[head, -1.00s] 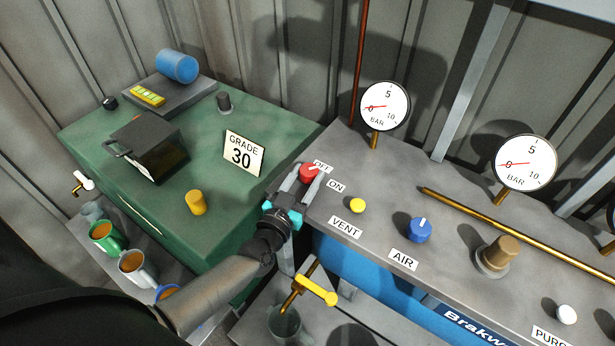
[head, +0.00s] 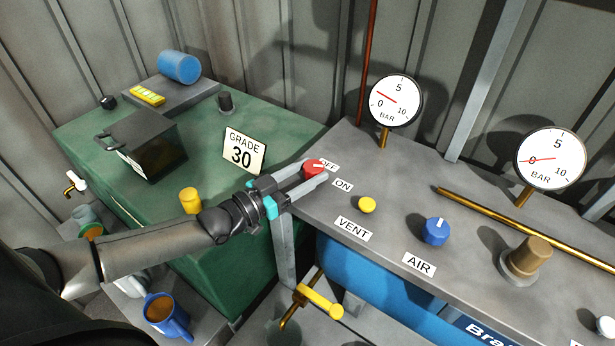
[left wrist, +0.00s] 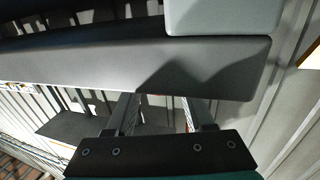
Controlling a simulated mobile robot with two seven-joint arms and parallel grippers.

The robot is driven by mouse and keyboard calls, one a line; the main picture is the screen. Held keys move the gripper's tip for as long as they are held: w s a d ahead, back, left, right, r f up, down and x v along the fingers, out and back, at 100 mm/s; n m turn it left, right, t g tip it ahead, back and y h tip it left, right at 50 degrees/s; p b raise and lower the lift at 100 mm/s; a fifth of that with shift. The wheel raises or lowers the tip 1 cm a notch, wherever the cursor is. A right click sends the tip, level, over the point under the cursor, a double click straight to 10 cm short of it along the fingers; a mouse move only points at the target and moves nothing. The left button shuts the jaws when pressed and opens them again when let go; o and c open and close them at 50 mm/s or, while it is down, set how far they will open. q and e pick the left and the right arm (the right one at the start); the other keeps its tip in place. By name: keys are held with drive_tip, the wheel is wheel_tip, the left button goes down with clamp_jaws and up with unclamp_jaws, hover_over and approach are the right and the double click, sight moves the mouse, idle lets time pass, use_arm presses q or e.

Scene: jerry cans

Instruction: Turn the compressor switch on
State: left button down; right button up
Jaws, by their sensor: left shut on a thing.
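The red compressor switch knob (head: 313,167) sits on the grey bench top beside the OFF label (head: 328,164) and the ON label (head: 343,185). My left gripper (head: 318,174) is shut on the knob, one finger on each side, reaching in from the left. The knob's pale mark is partly hidden, so its exact setting is hard to read. The left gauge (head: 395,101) has its needle a little above 0; the right gauge (head: 549,158) reads about 0. The left wrist view shows the fingers (left wrist: 158,115) under grey panels, with the knob mostly hidden. My right gripper is not in view.
On the bench are a yellow vent button (head: 367,204), a blue air knob (head: 436,231) and a brass pipe (head: 520,227). The green cabinet (head: 215,245) stands left with a GRADE 30 sign (head: 243,152). A yellow-handled tap (head: 319,300) and a blue mug (head: 167,316) are low in front.

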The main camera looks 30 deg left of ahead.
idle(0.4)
use_arm(q)
drive_tip(key=shift+c, duration=1.4)
unclamp_jaws()
drive_tip(key=p+v, duration=0.1)
drive_tip(key=v, duration=0.6)
drive_tip(key=shift+s+p, duration=0.2)
drive_tip(key=shift+p, duration=0.15)
